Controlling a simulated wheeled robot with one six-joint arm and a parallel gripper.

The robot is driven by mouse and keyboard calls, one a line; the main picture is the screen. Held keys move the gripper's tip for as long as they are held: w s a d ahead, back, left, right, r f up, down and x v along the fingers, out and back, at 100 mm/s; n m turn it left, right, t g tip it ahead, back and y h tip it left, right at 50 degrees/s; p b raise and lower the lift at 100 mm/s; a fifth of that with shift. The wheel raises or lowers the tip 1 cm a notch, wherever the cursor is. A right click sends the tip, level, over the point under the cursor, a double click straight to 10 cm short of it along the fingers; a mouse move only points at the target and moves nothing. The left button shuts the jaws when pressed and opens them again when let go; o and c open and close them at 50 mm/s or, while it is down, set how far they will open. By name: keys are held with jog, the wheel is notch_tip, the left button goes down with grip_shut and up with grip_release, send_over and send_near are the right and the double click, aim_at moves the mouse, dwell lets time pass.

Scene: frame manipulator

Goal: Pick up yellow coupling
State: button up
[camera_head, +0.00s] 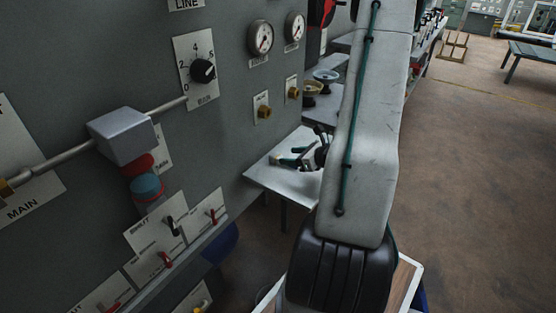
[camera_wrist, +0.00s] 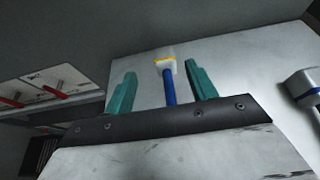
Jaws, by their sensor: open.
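In the wrist view, a pale block with a yellow band (camera_wrist: 166,66), which looks like the yellow coupling, lies over the light grey shelf (camera_wrist: 240,65). A blue stem (camera_wrist: 169,90) runs from it toward my gripper (camera_wrist: 161,77). The two teal fingers are apart, one on each side of the stem, with gaps on both sides. The block is level with or just beyond the fingertips. In the head view, my gripper (camera_head: 286,160) is low over the shelf (camera_head: 285,180); the coupling is too small there to tell.
A similar pale part with a blue band (camera_wrist: 303,86) is at the right in the wrist view. The grey panel (camera_head: 225,130) with gauges and switches stands left of my arm. Red-handled switches (camera_wrist: 55,90) are left of the gripper. Open floor (camera_head: 470,180) is at the right.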

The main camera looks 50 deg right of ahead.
aim_at(277, 155)
jog(key=x, duration=0.5)
jog(key=shift+s+d+f, duration=0.1)
jog(key=shift+d+f, duration=0.1)
jog(key=shift+d, duration=0.05)
jog(key=c, duration=1.2)
jog(key=shift+o, duration=0.2)
jog(key=shift+r, duration=0.15)
jog(key=shift+r, duration=0.6)
notch_tip(277, 155, up, 2)
jog(key=s, duration=0.5)
jog(key=s+r, duration=0.1)
jog(key=s, duration=0.4)
jog(key=s+d, duration=0.1)
jog(key=s, duration=0.5)
jog(key=shift+r, duration=0.25)
